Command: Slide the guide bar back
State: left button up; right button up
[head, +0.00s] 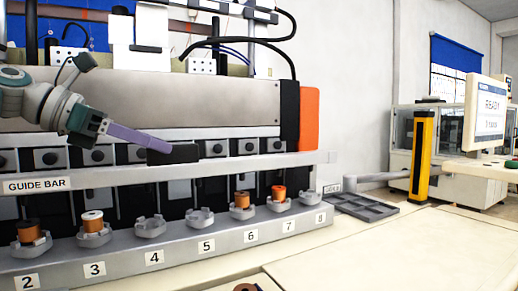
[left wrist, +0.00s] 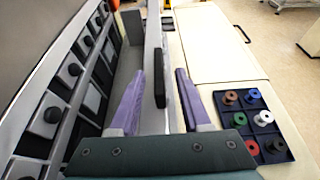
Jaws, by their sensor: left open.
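The guide bar (head: 260,163) is a long grey rail labelled GUIDE BAR, running across the front of the machine above the numbered cups. It also shows in the left wrist view (left wrist: 152,40), running away from me. A black block (head: 180,154), seemingly the bar's handle, sits at its upper edge. My left gripper (head: 150,143) reaches it from the upper left with purple fingers. In the left wrist view the fingers (left wrist: 158,100) are spread apart, with the black block (left wrist: 158,78) between them and a gap on each side. My right gripper is not in view.
Numbered cups stand below the bar; some hold copper spools (head: 93,222), while 4 (head: 150,227) and 5 are empty. A dark tray (head: 362,207) lies to the right, near a yellow post (head: 421,155). A blue tray (left wrist: 256,128) of coloured spools lies on the counter.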

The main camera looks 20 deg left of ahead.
aim_at(174, 150)
pick_arm(q)
jog(key=shift+x, duration=1.9)
jog(key=shift+a, duration=0.1)
grip_shut()
